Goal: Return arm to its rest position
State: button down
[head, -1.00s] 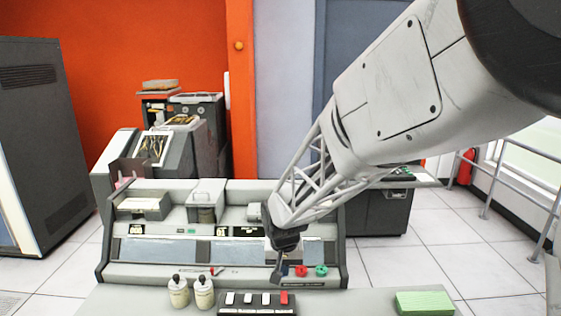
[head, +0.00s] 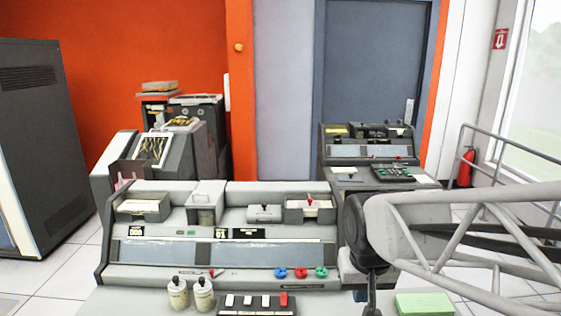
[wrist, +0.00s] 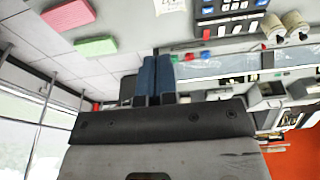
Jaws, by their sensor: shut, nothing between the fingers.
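My gripper (head: 366,297) hangs at the right end of the grey card machine (head: 222,271), in front of it and left of the green card stack (head: 424,304). Its dark fingers point down, and the lower part is cut off by the frame's bottom edge in the head view. In the wrist view the two blue-grey fingers (wrist: 158,62) lie side by side, shut, with nothing between them. My arm reaches in from the right edge of the head view.
Two cream bottles (head: 191,294) and a switch box (head: 256,305) stand before the machine. A red stack (wrist: 68,14) lies near the green one in the wrist view. A second machine (head: 368,152), railing (head: 510,170) and fire extinguisher (head: 466,168) stand behind.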

jog(key=s+d+r, duration=0.1)
jog(key=s+d, duration=0.2)
jog(key=s, duration=0.7)
jog(key=shift+d, duration=0.25)
jog(key=shift+s+r, duration=0.1)
jog(key=c, duration=1.4)
grip_release()
jog(key=o, duration=0.4)
jog(key=shift+w, duration=0.35)
jog(key=shift+o, duration=0.2)
jog(key=w+a+f, duration=0.2)
jog(key=w+a, duration=0.1)
jog(key=w, duration=0.4)
jog(key=w+a+f+t, duration=0.1)
jog(key=w+a+f, duration=0.2)
jog(key=w, duration=0.5)
jog(key=w+a+f, duration=0.2)
jog(key=w+a, duration=0.1)
jog(key=w, duration=0.4)
jog(key=w+a+f, duration=0.6)
jog(key=a+f, duration=0.1)
jog(key=f, duration=0.3)
jog(key=w+a+f+t, duration=0.1)
jog(key=w+a+f, duration=0.5)
jog(key=f, duration=0.3)
jog(key=shift+w+a+f, duration=0.3)
jog(key=shift+a+f, duration=0.05)
jog(key=shift+a, duration=0.35)
